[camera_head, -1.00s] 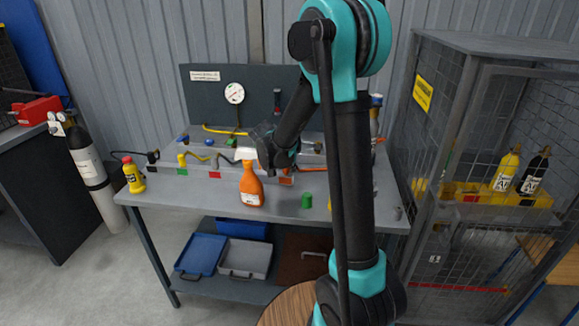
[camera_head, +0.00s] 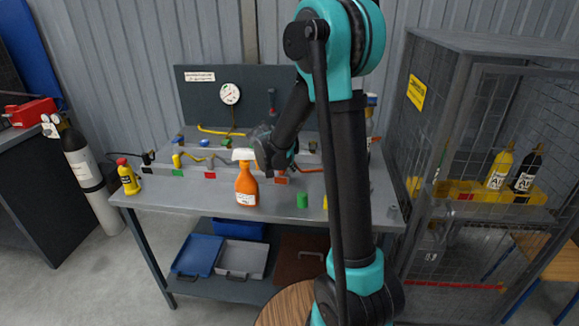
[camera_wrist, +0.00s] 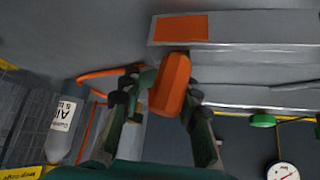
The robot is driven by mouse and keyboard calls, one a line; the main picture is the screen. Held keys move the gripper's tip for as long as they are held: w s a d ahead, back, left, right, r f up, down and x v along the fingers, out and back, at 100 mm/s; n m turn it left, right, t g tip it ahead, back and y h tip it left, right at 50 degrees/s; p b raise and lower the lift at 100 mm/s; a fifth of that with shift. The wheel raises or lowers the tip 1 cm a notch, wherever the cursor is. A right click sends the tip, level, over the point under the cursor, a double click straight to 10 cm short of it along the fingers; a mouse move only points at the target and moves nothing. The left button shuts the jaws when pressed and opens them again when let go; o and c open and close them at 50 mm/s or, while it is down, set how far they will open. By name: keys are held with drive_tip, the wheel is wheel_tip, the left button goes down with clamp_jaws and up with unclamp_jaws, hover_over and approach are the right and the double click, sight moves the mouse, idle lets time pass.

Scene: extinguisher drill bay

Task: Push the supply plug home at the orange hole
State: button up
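My gripper (camera_wrist: 160,98) is shut on the orange supply plug (camera_wrist: 172,82), which sits between the two dark fingers in the wrist view. The plug's front end is close to the grey rail, just by the orange marker (camera_wrist: 180,27). The orange hole itself is hidden, and I cannot tell whether the plug's tip is in it. An orange cable (camera_wrist: 98,73) runs off to the left of the fingers. In the head view my gripper (camera_head: 270,160) is at the rail behind the orange marker (camera_head: 281,180); the plug is hidden there.
An orange spray bottle (camera_head: 246,188) stands on the bench (camera_head: 225,198) just left of my gripper. A green cylinder (camera_head: 302,200) stands to the right. Other coloured plugs and cables lie along the rail, below a gauge (camera_head: 229,93). A mesh cage (camera_head: 455,130) is on the right.

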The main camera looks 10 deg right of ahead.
drive_tip(key=o, duration=0.4)
drive_tip(key=shift+s+f, duration=0.15)
drive_tip(key=shift+f, duration=0.25)
drive_tip(key=shift+a, duration=0.1)
drive_tip(key=shift+a, duration=0.15)
drive_tip(key=shift+a+r, duration=0.2)
drive_tip(key=shift+s+a+r, duration=0.3)
drive_tip(key=shift+a+r, duration=0.15)
drive_tip(key=shift+a, duration=0.15)
drive_tip(key=shift+s+a+r, duration=0.25)
drive_tip(key=shift+a+r, duration=0.2)
drive_tip(key=shift+a, duration=0.1)
drive_tip(key=shift+s+r, duration=1.35)
drive_tip(key=shift+r, duration=1)
drive_tip(key=s+d+f+n+t+y, duration=0.1)
drive_tip(key=s+d+n+y, duration=0.1)
drive_tip(key=s+d+n, duration=0.3)
drive_tip(key=s+d+f+n+y, duration=0.1)
drive_tip(key=s+n+y, duration=0.2)
drive_tip(key=s, duration=0.5)
drive_tip(key=s+f+g, duration=0.1)
drive_tip(key=s+f, duration=0.1)
drive_tip(key=s, duration=0.2)
drive_tip(key=s+f+g, duration=0.1)
drive_tip(key=s+f, duration=0.2)
drive_tip(key=s, duration=0.1)
drive_tip(key=s+f, duration=0.2)
drive_tip(key=s, duration=0.2)
drive_tip(key=shift+s+a+f+g, duration=0.25)
drive_tip(key=shift+s+g, duration=0.15)
